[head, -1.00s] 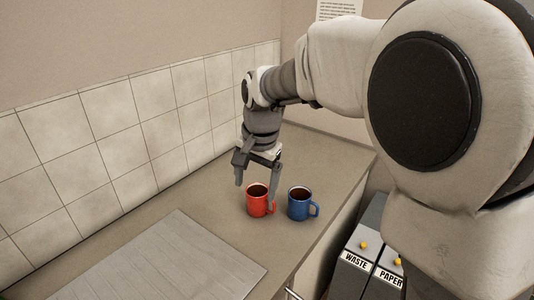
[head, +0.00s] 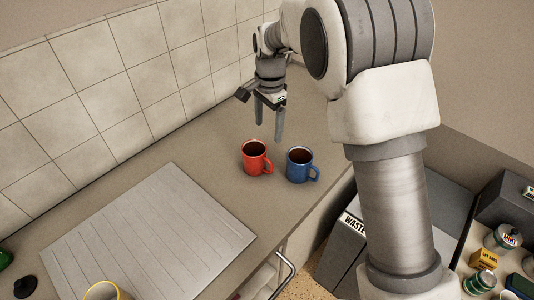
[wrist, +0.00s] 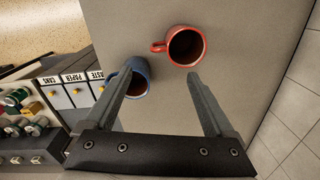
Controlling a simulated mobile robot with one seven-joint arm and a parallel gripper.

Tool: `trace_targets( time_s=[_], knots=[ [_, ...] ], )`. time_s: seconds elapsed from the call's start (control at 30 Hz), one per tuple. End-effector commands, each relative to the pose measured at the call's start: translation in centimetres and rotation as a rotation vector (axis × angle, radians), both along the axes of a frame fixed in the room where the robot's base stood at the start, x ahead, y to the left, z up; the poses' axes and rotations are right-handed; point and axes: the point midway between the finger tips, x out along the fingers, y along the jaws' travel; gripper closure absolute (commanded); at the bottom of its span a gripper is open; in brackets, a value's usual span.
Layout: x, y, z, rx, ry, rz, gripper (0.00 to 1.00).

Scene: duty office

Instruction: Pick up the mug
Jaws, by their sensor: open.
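Two mugs with dark contents stand upright side by side on the counter. The red mug (head: 255,158) is on the left in the head view, its handle pointing right; it also shows at the top of the wrist view (wrist: 186,46). The blue mug (head: 299,166) is to its right, handle also right; the wrist view shows it (wrist: 138,84) partly hidden by a finger. My gripper (head: 267,139) is open and empty, fingers pointing down. It appears above and behind the mugs, touching neither. In the wrist view my gripper's fingers (wrist: 157,73) are spread apart.
A grey ridged board (head: 140,235) lies on the counter in front. A tiled wall (head: 160,75) runs along the left. Bins labelled waste and paper (head: 345,245) stand below the counter's right edge. A yellow-rimmed item (head: 104,291) is at the bottom left. Counter around the mugs is clear.

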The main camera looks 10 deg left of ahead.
Motion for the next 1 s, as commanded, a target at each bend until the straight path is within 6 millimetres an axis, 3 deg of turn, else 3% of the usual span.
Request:
trace_targets(
  time_s=[0.17,0.6,1.0],
  knots=[
    [0.0,0.2,-1.6,-0.003,0.006,-0.003,0.11],
    [0.2,0.3,-10.6,-0.003,0.004,-0.002,0.11],
    [0.3,0.3,-14.0,-0.002,0.005,-0.002,0.11]
  ],
)
